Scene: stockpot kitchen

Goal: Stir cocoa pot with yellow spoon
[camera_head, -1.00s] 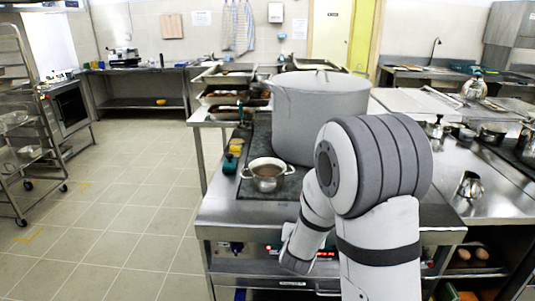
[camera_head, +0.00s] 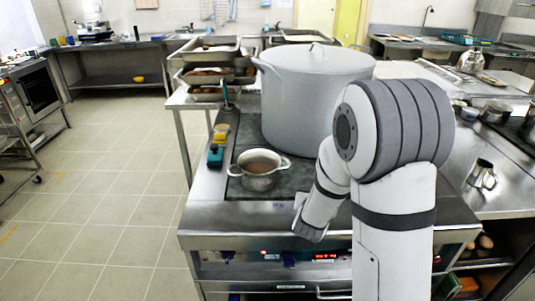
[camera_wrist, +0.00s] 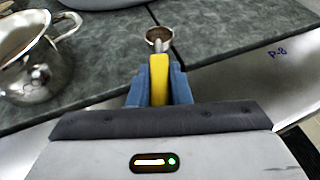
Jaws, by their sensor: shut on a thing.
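The cocoa pot (camera_head: 258,181) is a small two-handled metal pot with brown liquid, on the dark stove top left of my arm. Part of the pot (camera_wrist: 25,70) shows at the left of the wrist view. My gripper (camera_wrist: 159,88) is shut on the yellow handle of the yellow spoon (camera_wrist: 159,72), whose round metal bowl points away over the dark surface. The spoon is apart from the pot, to its right in the wrist view. In the head view my arm hides the spoon and the gripper's fingers.
A large grey stockpot (camera_head: 308,105) stands right behind the cocoa pot. Yellow and teal items (camera_head: 217,145) lie left of it at the stove edge. Trays of food (camera_head: 207,75) are stacked behind. A metal jug (camera_head: 481,174) is on the right counter. The floor at left is clear.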

